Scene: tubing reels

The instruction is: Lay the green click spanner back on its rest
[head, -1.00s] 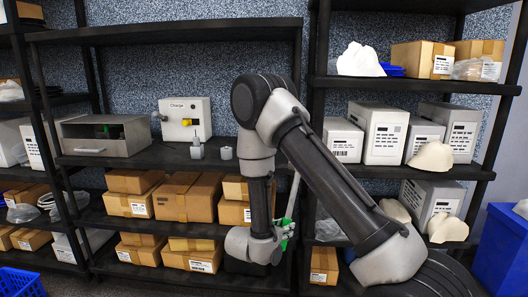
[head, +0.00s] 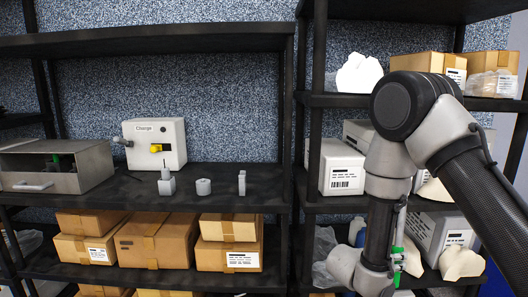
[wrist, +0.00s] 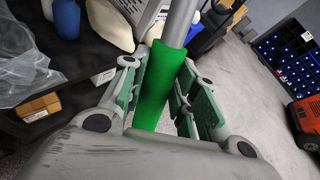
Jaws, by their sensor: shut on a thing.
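The green click spanner shows in the wrist view as a green handle (wrist: 155,92) with a grey shaft running out past the top edge. My gripper (wrist: 158,92) is shut on the green handle, with a pad on each side. In the head view my gripper (head: 392,262) is low at the right, in front of the right-hand shelves, and only a little green shows at it. On the middle shelf stand a small grey slotted post (head: 242,183) and a short grey ring-shaped piece (head: 203,186); I cannot tell which is the rest.
Cardboard boxes (head: 228,254) fill the shelf below. A black upright (head: 318,120) separates the shelf units.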

